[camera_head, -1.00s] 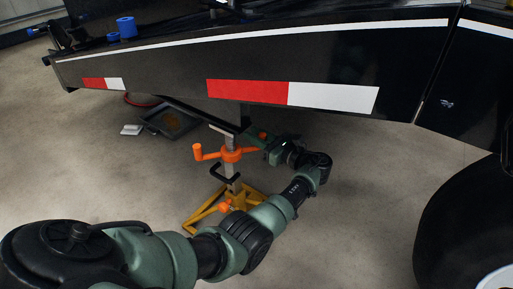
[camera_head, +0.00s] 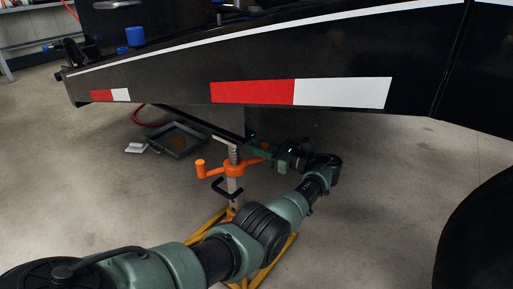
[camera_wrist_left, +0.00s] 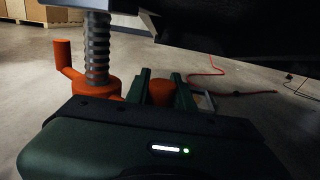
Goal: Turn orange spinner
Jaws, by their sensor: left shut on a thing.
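The orange spinner (camera_head: 236,169) sits around the threaded post of a jack stand with yellow legs (camera_head: 212,220), under the black trailer frame. One upright handle of the spinner stands at its left in the head view. In the left wrist view the spinner (camera_wrist_left: 98,88) is at the left, around the grey threaded post (camera_wrist_left: 97,45). My left gripper (camera_head: 262,150) reaches in from the right side of the post. In the wrist view its two green fingers (camera_wrist_left: 160,86) are on either side of an orange handle end (camera_wrist_left: 161,92), shut on it. My right gripper is not in view.
The black trailer frame (camera_head: 180,75) with red and white strips hangs close above my left arm. A dark tray (camera_head: 178,140) and a red hose (camera_head: 143,122) lie on the floor behind the stand. A tire (camera_head: 480,235) is at the right.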

